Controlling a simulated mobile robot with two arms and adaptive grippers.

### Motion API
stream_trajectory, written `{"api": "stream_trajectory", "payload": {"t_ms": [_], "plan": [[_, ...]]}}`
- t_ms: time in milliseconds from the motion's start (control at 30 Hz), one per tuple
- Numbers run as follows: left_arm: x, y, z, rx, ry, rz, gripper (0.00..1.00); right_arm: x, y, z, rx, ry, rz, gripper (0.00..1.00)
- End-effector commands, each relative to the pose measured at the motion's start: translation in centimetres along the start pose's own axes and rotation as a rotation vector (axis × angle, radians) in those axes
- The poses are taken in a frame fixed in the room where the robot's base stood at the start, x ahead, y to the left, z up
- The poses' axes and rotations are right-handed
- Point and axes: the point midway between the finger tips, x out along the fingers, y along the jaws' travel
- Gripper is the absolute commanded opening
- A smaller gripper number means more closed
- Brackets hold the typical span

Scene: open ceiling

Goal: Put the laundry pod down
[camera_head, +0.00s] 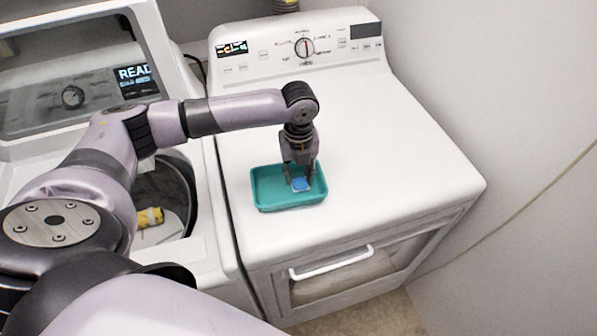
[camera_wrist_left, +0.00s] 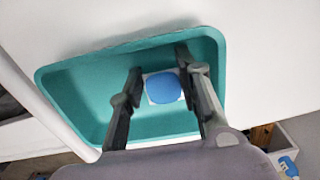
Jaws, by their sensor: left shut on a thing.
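The laundry pod (camera_head: 300,184) is small, blue and white. In the head view it is at my left gripper (camera_head: 300,178), low over the teal tray (camera_head: 262,204). In the left wrist view the pod (camera_wrist_left: 163,88) lies between the two fingers of my left gripper (camera_wrist_left: 160,75), which are shut on it. The tray's rim (camera_wrist_left: 75,128) surrounds the pod and the fingertips in that view. I cannot tell whether the pod touches the tray floor. My right gripper is not in view.
The tray stands on the white dryer top (camera_head: 400,150), which is clear to the right. At left is an open washer (camera_head: 205,235) with a yellow item (camera_head: 150,217) inside. A grey wall (camera_head: 500,70) bounds the right side.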

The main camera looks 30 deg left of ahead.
Motion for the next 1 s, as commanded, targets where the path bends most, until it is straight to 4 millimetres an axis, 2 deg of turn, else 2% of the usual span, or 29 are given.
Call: {"api": "stream_trajectory", "payload": {"t_ms": [167,200,467,833,1000], "plan": [[0.3,0.0,0.0,0.0,0.001,0.0,0.15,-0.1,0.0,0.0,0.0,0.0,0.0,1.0],[0.2,0.0,0.0,0.0,0.001,0.0,0.34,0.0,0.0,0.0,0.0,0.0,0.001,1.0],[0.2,0.0,0.0,0.0,0.0,0.0,0.51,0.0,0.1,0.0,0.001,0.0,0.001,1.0],[-0.2,0.0,0.1,-0.001,-0.001,-0.001,0.51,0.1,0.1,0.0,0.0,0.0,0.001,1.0],[-2.5,-0.1,0.1,0.0,-0.003,-0.004,0.51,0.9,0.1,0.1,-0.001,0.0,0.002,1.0]]}}
